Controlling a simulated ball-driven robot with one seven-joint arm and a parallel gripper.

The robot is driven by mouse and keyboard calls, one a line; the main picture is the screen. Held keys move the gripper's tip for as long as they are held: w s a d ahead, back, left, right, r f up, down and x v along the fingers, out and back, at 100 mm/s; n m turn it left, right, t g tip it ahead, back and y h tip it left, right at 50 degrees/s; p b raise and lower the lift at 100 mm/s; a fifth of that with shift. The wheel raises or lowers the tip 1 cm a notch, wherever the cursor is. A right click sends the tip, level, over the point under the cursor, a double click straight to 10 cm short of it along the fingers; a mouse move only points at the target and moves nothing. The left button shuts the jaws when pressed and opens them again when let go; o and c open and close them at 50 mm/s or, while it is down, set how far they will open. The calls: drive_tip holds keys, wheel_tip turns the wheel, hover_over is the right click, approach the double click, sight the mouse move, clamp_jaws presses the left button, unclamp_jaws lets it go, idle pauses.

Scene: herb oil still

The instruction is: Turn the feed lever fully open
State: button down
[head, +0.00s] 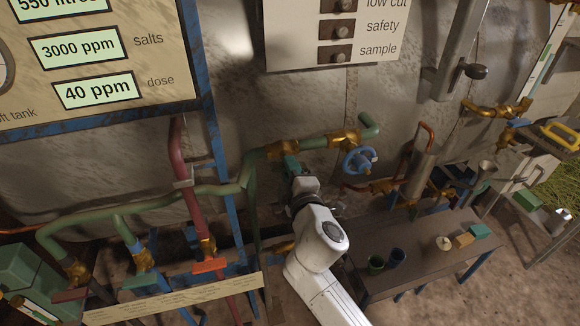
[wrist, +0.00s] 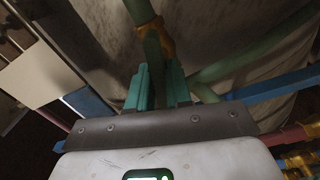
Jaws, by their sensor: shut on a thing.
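My gripper (head: 292,168) has teal fingers and reaches up to the green pipe run at the middle of the head view, just below a brass valve (head: 283,150). In the wrist view, the fingers (wrist: 158,75) are on either side of a green bar, which I take to be the feed lever (wrist: 153,48), and are shut on it. The lever runs up beside a brass fitting (wrist: 168,42). In the head view my gripper hides most of the lever, so I cannot tell its exact angle.
A blue handwheel (head: 360,160) is close to the right of my gripper. A dark red upright pipe (head: 182,165) stands to the left. A low table (head: 410,250) with two cups and small blocks is at lower right. A large sign board (head: 150,80) hangs at upper left.

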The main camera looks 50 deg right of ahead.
drive_tip(key=shift+a+n+p, duration=0.1)
drive_tip(key=shift+n+p, duration=0.25)
drive_tip(key=shift+n, duration=1.05)
drive_tip(key=shift+f+n, duration=0.1)
drive_tip(key=shift+n, duration=0.2)
drive_tip(key=c, duration=1.1)
unclamp_jaws()
drive_tip(key=shift+b+v, duration=1.55)
drive_tip(key=shift+v, duration=3.85)
